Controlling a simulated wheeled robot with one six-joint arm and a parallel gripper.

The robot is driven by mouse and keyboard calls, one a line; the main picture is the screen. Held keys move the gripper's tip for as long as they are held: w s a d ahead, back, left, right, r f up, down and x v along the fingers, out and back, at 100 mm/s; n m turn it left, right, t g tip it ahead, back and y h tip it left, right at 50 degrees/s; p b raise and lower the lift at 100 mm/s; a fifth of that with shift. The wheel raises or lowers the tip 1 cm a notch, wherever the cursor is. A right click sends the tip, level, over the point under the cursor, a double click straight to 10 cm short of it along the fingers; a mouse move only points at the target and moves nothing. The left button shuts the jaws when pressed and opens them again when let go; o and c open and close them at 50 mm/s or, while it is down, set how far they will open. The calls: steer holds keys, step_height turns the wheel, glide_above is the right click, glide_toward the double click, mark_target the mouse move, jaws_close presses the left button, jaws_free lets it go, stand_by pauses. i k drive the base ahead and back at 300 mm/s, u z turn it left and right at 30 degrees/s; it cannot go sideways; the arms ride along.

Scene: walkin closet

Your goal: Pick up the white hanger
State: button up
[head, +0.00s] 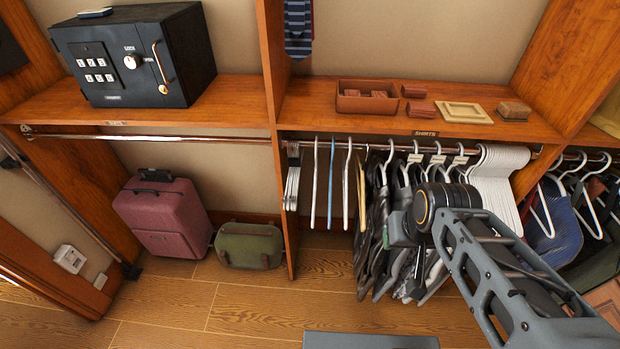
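Several thin white hangers hang edge-on from the rail at the middle of the head view. One white hanger (347,185) is just left of a yellowish hanger (362,190), and another white hanger (314,185) is farther left. A thick bunch of white hangers (500,180) hangs at the right end of the same rail. My arm comes in from the lower right, and its wrist end (401,229) is in front of the dark clothes, right of the single hangers. My gripper's fingers cannot be made out there, so its opening is unclear.
Dark clothes (370,235) on white hangers fill the rail's middle. Above is a wooden shelf with a brown tray (367,98) and small boxes. A divider (287,220) stands left of the rail. A pink suitcase (163,218) and green bag (249,246) sit at left.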

mark_target(316, 152)
steer(key=u, duration=2.35)
steer(key=i, duration=1.95)
steer(key=z, duration=3.15)
